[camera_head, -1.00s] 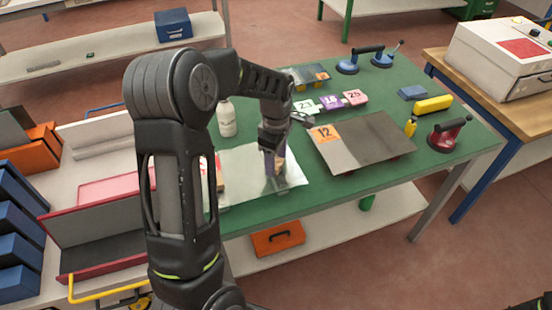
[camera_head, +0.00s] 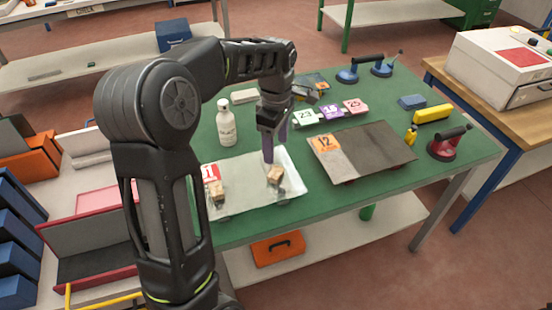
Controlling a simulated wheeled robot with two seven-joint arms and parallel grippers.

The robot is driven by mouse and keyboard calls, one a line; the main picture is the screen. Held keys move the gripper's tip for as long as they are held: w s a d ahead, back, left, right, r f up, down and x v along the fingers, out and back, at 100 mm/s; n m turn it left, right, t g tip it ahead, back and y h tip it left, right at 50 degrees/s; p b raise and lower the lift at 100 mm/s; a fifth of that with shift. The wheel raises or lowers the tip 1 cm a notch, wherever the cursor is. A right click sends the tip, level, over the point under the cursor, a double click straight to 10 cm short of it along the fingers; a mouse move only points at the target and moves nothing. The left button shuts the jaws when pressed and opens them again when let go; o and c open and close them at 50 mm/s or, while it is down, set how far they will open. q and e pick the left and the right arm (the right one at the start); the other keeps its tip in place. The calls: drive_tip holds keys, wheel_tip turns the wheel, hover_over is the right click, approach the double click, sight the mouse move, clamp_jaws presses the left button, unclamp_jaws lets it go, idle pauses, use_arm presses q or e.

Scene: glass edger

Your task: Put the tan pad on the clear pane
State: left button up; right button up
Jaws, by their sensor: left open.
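A clear, pale pane (camera_head: 245,187) lies flat on the green table at the front left, with a red-and-white number tag (camera_head: 211,173) at its left. A small tan pad (camera_head: 276,177) sits on the right part of the pane. Another tan block (camera_head: 218,196) is at the pane's left part, partly hidden by my arm. My left gripper (camera_head: 275,150) is open, its purple-tipped fingers pointing down just above and behind the right-hand tan pad. It appears apart from the pad. My right gripper does not show.
A dark grey pane (camera_head: 375,150) with an orange 12 tag lies to the right. A white bottle (camera_head: 226,124) stands behind the clear pane. Number cards (camera_head: 331,111), blue suction cups (camera_head: 347,75), a yellow tool (camera_head: 432,116) and a red suction cup (camera_head: 447,143) occupy the back and right.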

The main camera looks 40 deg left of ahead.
use_arm(q)
wheel_tip(320, 180, up, 3)
drive_tip(key=shift+f, duration=0.1)
